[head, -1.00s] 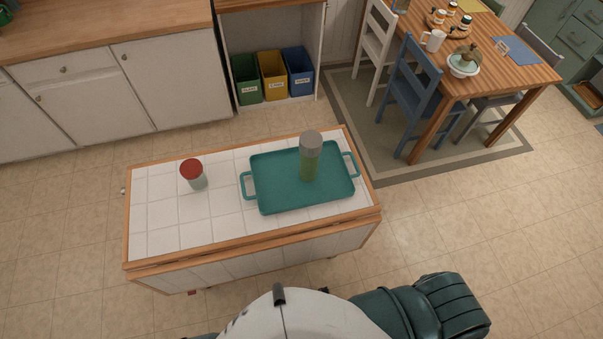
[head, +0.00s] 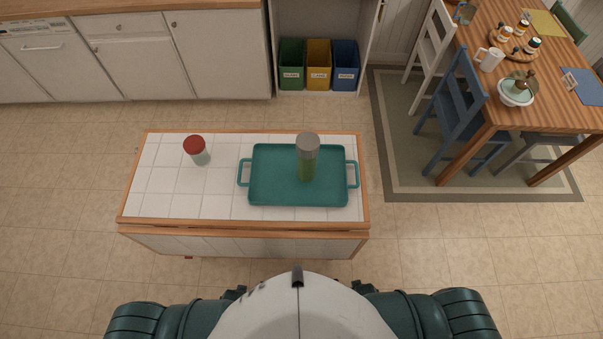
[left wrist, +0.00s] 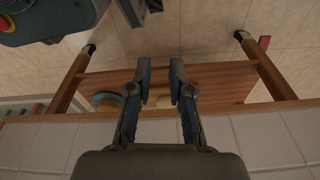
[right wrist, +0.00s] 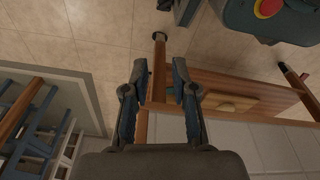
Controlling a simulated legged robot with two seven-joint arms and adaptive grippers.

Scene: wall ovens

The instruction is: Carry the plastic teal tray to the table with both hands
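The teal tray (head: 270,190) lies flat on the right part of a white-tiled island. It has a handle at its left end and one at its right end. A grey-capped bottle with a green lower part (head: 307,158) stands upright on the tray. The table (head: 500,105) is wooden and stands at the upper right. My left gripper (left wrist: 161,82) is open and empty near the island's edge. My right gripper (right wrist: 160,80) is open and empty near the island's wooden edge. Neither gripper shows in the head view, and the tray shows in neither wrist view.
A red-lidded jar (head: 197,150) stands on the island (head: 180,205), left of the tray. A blue chair (head: 458,95) and a white chair (head: 432,45) stand at the table's left side. The table holds a bowl (head: 515,92) and mug (head: 490,59). Floor between island and rug is clear.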

